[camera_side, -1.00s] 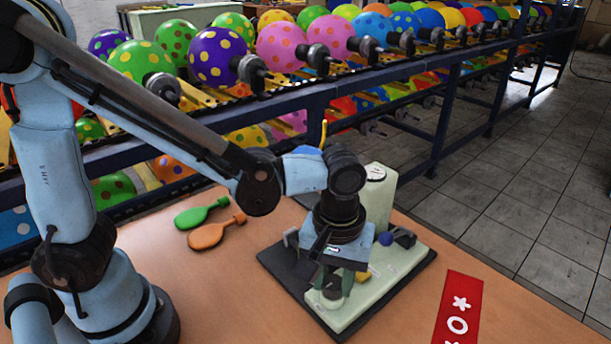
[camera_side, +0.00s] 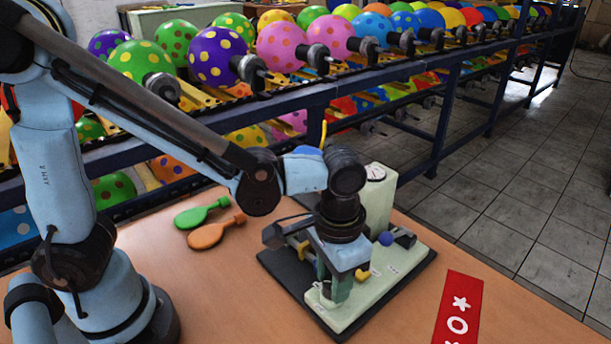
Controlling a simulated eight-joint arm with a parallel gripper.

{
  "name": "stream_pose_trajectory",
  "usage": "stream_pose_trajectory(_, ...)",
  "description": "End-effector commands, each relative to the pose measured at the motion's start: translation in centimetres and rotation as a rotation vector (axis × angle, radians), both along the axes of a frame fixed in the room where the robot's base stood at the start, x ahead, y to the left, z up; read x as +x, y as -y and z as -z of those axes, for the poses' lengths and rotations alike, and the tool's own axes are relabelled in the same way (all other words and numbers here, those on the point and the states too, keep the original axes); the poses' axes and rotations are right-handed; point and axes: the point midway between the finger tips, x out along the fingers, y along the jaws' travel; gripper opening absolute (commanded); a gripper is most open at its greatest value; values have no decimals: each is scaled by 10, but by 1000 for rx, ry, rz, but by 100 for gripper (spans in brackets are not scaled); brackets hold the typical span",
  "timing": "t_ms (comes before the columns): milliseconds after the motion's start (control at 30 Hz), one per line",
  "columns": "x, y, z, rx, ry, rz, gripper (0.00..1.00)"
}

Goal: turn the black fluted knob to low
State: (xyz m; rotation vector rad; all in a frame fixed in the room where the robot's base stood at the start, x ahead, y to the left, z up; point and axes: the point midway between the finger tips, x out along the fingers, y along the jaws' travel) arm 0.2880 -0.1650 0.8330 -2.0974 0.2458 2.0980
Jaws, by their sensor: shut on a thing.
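A pale green machine panel (camera_side: 385,287) sits on a dark base plate (camera_side: 289,271) on the table. My gripper (camera_side: 336,292) points straight down at the front left part of the panel, with its fingers low over the surface. It is shut on the black fluted knob, which is mostly hidden between and behind the fingers. The marks around the knob are too small or covered, so I cannot read its setting.
A yellow piece (camera_side: 363,274), a blue ball (camera_side: 386,239) and a dark lever (camera_side: 404,237) stand close to my gripper. A red card (camera_side: 459,308) lies right. Racks of balloons stand behind.

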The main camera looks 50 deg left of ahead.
Motion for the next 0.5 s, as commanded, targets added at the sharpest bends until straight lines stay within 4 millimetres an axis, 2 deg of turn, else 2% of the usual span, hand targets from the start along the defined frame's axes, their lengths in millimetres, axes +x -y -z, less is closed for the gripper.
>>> stream_pose_trajectory(500,0,0,0,0,0,472,5)
